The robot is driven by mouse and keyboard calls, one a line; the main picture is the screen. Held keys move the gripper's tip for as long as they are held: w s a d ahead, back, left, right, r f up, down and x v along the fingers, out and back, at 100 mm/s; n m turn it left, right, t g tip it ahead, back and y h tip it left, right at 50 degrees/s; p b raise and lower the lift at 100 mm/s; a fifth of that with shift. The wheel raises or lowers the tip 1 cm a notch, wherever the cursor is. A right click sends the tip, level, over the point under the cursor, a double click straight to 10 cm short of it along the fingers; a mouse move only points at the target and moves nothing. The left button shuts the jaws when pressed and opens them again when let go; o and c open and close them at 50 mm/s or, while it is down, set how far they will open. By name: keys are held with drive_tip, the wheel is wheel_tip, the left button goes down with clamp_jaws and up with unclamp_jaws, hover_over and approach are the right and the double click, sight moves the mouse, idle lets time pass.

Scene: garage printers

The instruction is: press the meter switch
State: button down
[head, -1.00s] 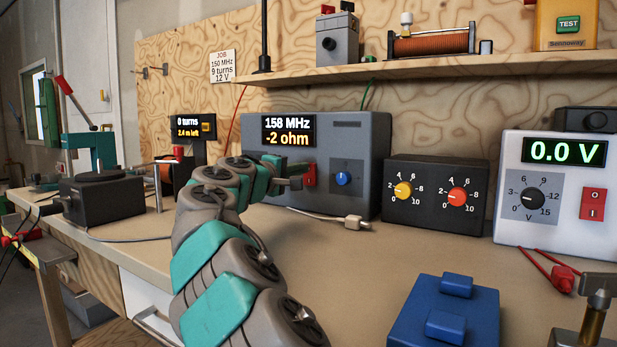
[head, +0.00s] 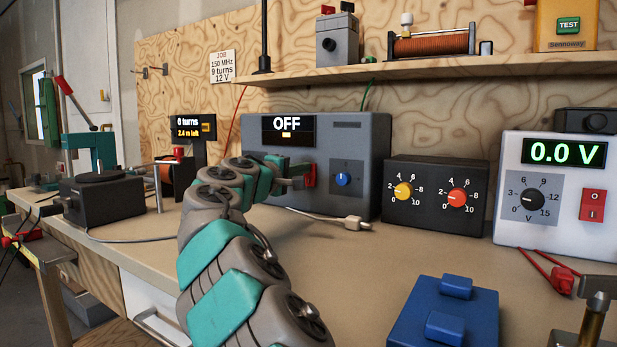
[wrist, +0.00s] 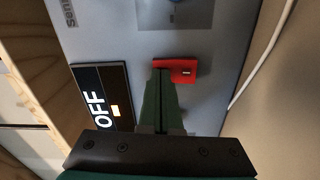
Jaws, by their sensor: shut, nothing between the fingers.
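The meter (head: 362,150) is a grey box at the back of the bench. Its display (head: 288,130) reads OFF, and the same display shows in the wrist view (wrist: 101,97). The red meter switch (head: 310,174) sits on the front panel, left of a blue knob (head: 343,179). My gripper (head: 299,170) is shut and empty, with its fingertips at the switch. In the wrist view the closed fingers (wrist: 160,72) overlap the left part of the red switch (wrist: 183,70). I cannot tell whether they touch it.
A black box with yellow and red knobs (head: 433,172) stands right of the meter. A white supply (head: 555,145) reads 0.0 V farther right. A white plug and cable (head: 357,224) lie before the meter. A blue block (head: 447,318) is at the front. A shelf (head: 420,70) hangs above.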

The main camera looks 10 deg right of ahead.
drive_tip(key=b+v, duration=0.1)
drive_tip(key=v, duration=0.4)
idle(0.6)
